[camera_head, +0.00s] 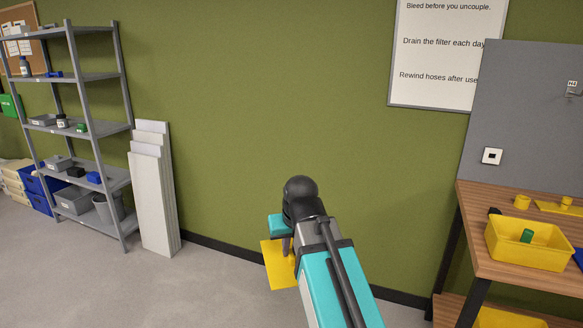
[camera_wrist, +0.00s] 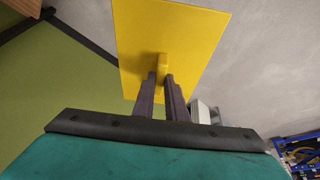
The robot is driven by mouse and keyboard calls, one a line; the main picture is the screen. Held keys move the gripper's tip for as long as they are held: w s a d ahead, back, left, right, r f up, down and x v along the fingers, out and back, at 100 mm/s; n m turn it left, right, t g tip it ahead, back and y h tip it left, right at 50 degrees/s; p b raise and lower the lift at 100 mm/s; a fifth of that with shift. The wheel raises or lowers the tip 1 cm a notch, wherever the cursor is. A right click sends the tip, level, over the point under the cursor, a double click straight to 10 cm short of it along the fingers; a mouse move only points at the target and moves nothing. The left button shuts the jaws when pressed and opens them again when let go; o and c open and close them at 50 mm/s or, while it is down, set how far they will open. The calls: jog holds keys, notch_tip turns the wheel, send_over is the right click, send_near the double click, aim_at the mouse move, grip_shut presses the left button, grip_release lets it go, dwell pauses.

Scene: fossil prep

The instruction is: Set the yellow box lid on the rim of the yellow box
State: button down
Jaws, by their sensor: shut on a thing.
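The yellow box lid (camera_wrist: 195,35) is a flat yellow plate with a small knob. My gripper (camera_wrist: 161,78) is shut on the knob, and the plate hangs clear in the air. In the head view the lid (camera_head: 277,265) shows left of my arm, in front of the green wall and partly hidden by the arm. The yellow box (camera_head: 528,256) stands open on the wooden bench at the right, with a green block (camera_head: 527,236) in it. The lid is well to the left of the box, apart from it.
The bench (camera_head: 515,213) also carries a yellow cup (camera_head: 522,202) and a flat yellow piece with a knob (camera_head: 566,203) behind the box. Another yellow thing (camera_head: 507,319) shows below. A grey shelf (camera_head: 85,77) and leaning white panels (camera_head: 152,190) stand left.

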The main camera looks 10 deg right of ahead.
jog(key=d+r+m+g+h+p, duration=0.1)
jog(key=d+r+m+p, duration=0.25)
jog(key=d, duration=0.85)
jog(key=w+d+r+m+g+h+p, duration=0.1)
jog(key=d+r+m+h+p, duration=0.3)
jog(key=d, duration=0.7)
jog(key=d+r+m+y+p, duration=0.15)
jog(key=d+m, duration=0.35)
jog(key=d, duration=0.7)
jog(key=s+d+r+m+g+p, duration=0.1)
jog(key=s+d+m, duration=0.3)
jog(key=d, duration=0.7)
jog(key=s+d+r+m+g+p, duration=0.2)
jog(key=s+d+r+m+p, duration=0.1)
jog(key=s+d, duration=0.5)
jog(key=s+d+r+m+g+p, duration=0.2)
jog(key=s+d+m, duration=0.3)
jog(key=d, duration=0.9)
jog(key=shift+s+r+m, duration=0.35)
jog(key=shift+s+r, duration=0.25)
jog(key=shift+r, duration=0.2)
jog(key=shift+f+b, duration=1.1)
jog(key=shift+f, duration=1.8)
